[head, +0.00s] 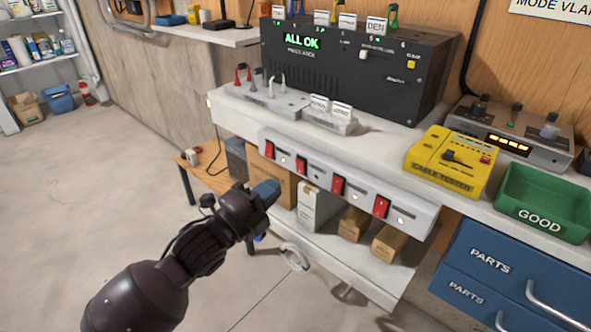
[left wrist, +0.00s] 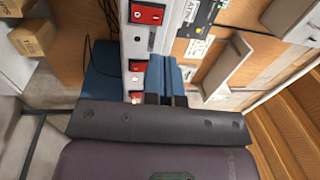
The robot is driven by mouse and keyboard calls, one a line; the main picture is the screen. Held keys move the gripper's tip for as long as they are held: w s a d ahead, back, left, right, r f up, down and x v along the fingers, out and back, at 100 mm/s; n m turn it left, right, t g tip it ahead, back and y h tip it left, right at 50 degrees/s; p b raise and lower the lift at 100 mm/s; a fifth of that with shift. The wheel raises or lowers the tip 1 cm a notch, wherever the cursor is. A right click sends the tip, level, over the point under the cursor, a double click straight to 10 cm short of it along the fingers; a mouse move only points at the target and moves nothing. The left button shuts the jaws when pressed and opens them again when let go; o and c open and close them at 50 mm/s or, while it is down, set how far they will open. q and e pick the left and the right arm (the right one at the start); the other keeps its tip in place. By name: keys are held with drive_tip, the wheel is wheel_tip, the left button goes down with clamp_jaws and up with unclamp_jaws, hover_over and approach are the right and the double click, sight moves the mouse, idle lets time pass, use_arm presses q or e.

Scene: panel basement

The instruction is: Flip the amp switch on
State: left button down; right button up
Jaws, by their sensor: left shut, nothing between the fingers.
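A white power strip (head: 428,222) runs along the bench's front edge, with several red rocker switches and small lights beside them. The leftmost red switch (head: 269,149) is above and close to my left gripper (head: 266,190). The rightmost red switch (head: 381,207) is farther along. I cannot read a label marking the amp's switch. My left gripper is shut and empty, with blue fingertips in front of the strip's left part. In the left wrist view, the fingers (left wrist: 166,82) are beside a red switch (left wrist: 137,67); another red switch (left wrist: 147,13) is at the top. I cannot tell whether they touch.
A black rack unit (head: 345,65) reading ALL OK stands on the bench. A yellow cable tester (head: 450,160), a grey device with knobs (head: 515,130) and a green GOOD bin (head: 545,200) are to its right. Boxes fill the shelf below. Open floor lies left.

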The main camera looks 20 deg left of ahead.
sight(303, 163)
use_arm(q)
drive_tip(key=b+x, duration=0.1)
drive_tip(key=x, duration=0.6)
drive_tip(key=shift+f, duration=0.1)
drive_tip(key=shift+w, duration=0.2)
use_arm(e)
drive_tip(key=shift+w+a, duration=0.2)
drive_tip(key=shift+w, duration=0.45)
drive_tip(key=shift+r, duration=0.15)
